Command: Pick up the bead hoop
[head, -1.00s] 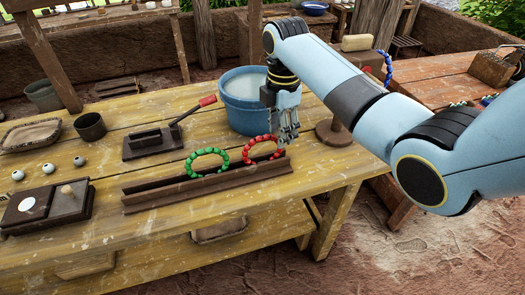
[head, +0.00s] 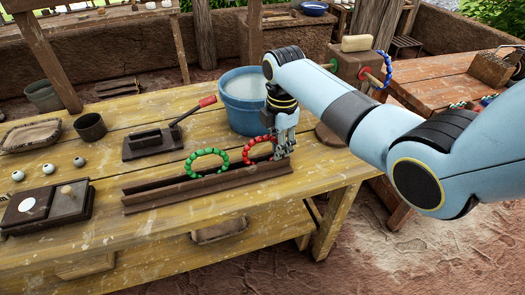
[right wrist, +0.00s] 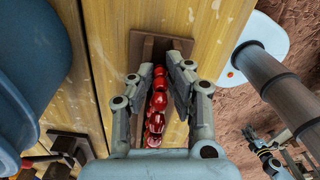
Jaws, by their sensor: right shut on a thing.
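A red bead hoop (head: 256,147) stands upright in a long brown wooden rack (head: 150,201) on the yellow table. My right gripper (head: 280,154) is down at the right side of this hoop and is shut on it. In the right wrist view the red bead hoop (right wrist: 157,100) runs between the two fingers of my right gripper (right wrist: 159,75), with the rack (right wrist: 143,50) beneath. A green bead hoop (head: 207,151) stands in the same rack just left of the red one. A blue bead hoop (head: 386,70) hangs from a post at the back right. My left gripper is out of view.
A blue tub (head: 243,100) stands close behind the rack and my right gripper. A dark tool with a red-handled lever (head: 160,140) sits behind the rack. A dark box (head: 48,205), small balls (head: 47,168) and a cup (head: 90,126) are at left.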

